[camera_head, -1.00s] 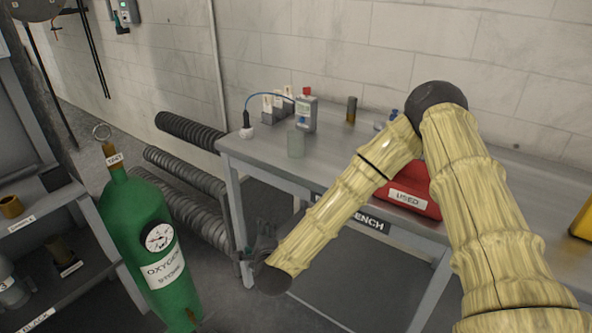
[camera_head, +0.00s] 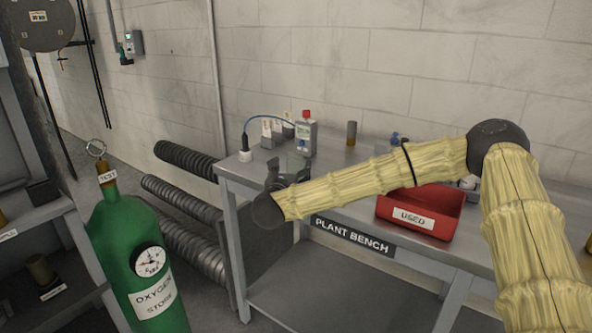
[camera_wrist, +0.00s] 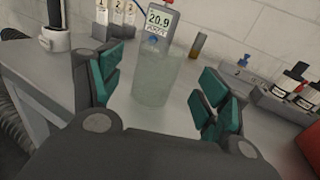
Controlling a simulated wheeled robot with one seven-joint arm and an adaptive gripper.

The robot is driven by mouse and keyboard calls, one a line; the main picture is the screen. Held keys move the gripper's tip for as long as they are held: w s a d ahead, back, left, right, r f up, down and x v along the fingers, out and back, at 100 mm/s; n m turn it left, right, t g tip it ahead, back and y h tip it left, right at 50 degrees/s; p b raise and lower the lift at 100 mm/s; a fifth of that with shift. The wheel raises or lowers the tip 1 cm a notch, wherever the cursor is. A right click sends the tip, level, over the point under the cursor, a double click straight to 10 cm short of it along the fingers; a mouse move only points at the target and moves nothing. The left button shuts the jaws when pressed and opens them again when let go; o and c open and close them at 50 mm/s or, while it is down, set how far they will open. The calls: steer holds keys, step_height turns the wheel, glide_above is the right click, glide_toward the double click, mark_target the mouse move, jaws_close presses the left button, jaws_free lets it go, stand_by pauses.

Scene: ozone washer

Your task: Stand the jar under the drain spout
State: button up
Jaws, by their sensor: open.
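A pale, translucent jar (camera_wrist: 160,82) stands upright on the bench, in the middle of the wrist view. My gripper (camera_wrist: 164,92) is open, with a teal-padded finger to the left and right of the jar. The fingers show a gap to the jar on both sides; I cannot tell how far it reaches between them. In the head view my gripper (camera_head: 289,170) is over the bench's left front edge and hides most or all of the jar. I cannot make out a drain spout in either view.
A meter (camera_wrist: 159,22) reading 20.9 stands close behind the jar on the plant bench (camera_head: 352,236). A white-based probe (camera_head: 246,154) is to its left, a small brown cylinder (camera_head: 351,133) to its right. A red USED bin (camera_head: 421,212) sits right. A green oxygen cylinder (camera_head: 124,245) stands left.

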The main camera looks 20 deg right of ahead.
mark_target(294, 163)
steer(key=shift+p+x, duration=0.5)
steer(key=shift+x, duration=2.5)
steer(key=shift+c, duration=0.2)
steer(key=c, duration=1.3)
steer(key=shift+o, duration=0.2)
steer(key=shift+r, duration=0.1)
